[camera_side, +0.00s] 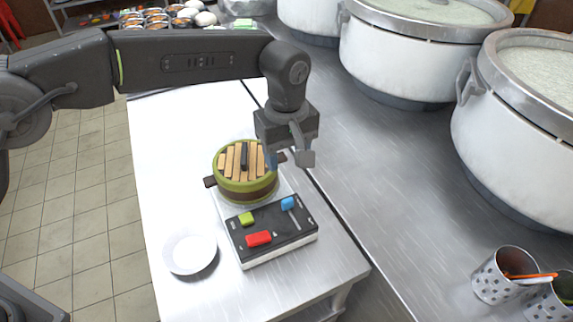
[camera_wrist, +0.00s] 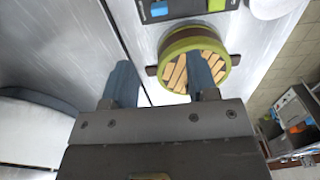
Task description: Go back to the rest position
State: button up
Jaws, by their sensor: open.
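My gripper (camera_side: 290,158) is open and empty, held above the metal worktop just right of a green round pot. It also shows in the wrist view (camera_wrist: 162,80), with its two blue-grey fingers apart. The pot (camera_side: 246,188) has a slatted wooden lid with a dark handle and stands upright on the white table. In the wrist view the pot (camera_wrist: 181,40) lies beyond the fingers, and the right finger hides part of its lid. Nothing is between the fingers.
A control box (camera_side: 272,232) with green, red and blue parts stands in front of the pot. A white bowl (camera_side: 190,252) is at its left. Large stockpots (camera_side: 405,62) line the right and back. Perforated cups (camera_side: 497,279) stand front right. The worktop between (camera_side: 365,170) is clear.

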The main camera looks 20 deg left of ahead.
jog(key=shift+r, duration=0.15)
dwell(0.4)
jog(key=s+a+r+m+t, duration=0.1)
jog(key=s+a+r+m, duration=0.15)
jog(key=a+r, duration=0.5)
jog(key=s+a+r+m+t, duration=0.1)
jog(key=s+a+r, duration=0.4)
jog(key=a, duration=0.4)
jog(key=s+a+f+m+t, duration=0.1)
jog(key=s+a+m, duration=0.1)
jog(key=s+a, duration=0.4)
jog(key=s+a+f+m+t, duration=0.1)
jog(key=s+a+m+t, duration=0.1)
jog(key=s+a, duration=0.5)
jog(key=s+m, duration=0.1)
jog(key=s, duration=0.4)
jog(key=shift+a+f+t, duration=0.15)
jog(key=shift+f+t, duration=0.15)
